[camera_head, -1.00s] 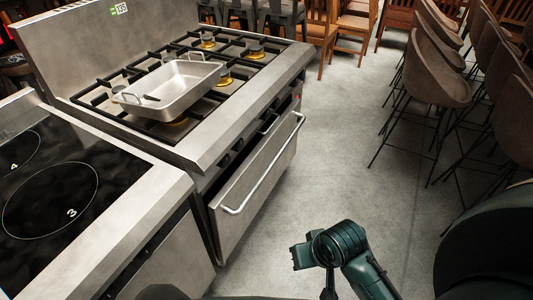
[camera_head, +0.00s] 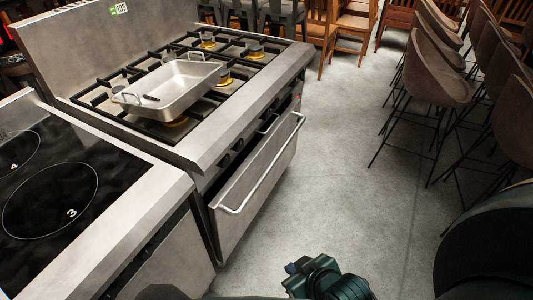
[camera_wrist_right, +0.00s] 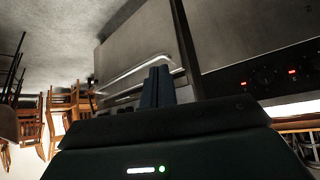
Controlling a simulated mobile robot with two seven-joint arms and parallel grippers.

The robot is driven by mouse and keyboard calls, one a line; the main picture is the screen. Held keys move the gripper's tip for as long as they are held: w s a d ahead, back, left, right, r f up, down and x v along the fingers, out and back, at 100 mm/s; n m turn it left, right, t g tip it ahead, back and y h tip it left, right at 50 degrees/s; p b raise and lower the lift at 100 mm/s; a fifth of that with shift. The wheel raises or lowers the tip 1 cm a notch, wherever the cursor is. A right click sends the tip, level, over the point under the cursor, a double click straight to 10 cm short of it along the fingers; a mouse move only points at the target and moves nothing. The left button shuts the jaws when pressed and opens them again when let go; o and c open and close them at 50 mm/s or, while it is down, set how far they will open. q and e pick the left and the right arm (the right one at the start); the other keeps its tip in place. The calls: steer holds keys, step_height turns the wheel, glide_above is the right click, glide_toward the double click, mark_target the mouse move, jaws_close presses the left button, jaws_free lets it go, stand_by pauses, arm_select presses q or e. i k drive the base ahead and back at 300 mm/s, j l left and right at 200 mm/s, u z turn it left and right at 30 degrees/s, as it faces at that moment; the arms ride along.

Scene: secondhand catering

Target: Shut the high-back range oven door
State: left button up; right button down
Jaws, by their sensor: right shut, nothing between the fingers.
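The high-back range (camera_head: 205,150) stands at centre left in the head view. Its steel oven door (camera_head: 245,205) leans slightly outward, with a dark gap along its top edge under the control panel. The door's long bar handle (camera_head: 268,165) runs along the upper part of its front. My right gripper (camera_head: 300,270) is low at the bottom of the head view, in front of the door and apart from it. In the right wrist view its dark fingers (camera_wrist_right: 158,88) are together and empty, with the handle (camera_wrist_right: 135,70) appearing beyond them. My left gripper is out of view.
A steel roasting pan (camera_head: 180,95) sits on the range's burners. A glass-top cooker (camera_head: 60,190) stands beside the range at the left. Brown bar stools (camera_head: 437,75) line the right, and wooden chairs (camera_head: 355,25) stand behind. The grey floor (camera_head: 360,165) between is clear.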

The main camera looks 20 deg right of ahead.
mark_target(232, 210)
steer(key=i+l, duration=0.2)
steer(key=l, duration=0.15)
steer(key=i+l, duration=0.2)
steer(key=l, duration=0.15)
steer(key=i+l, duration=0.2)
steer(key=l, duration=0.15)
steer(key=i+l+u, duration=0.1)
steer(key=l, duration=0.25)
steer(key=i, duration=0.1)
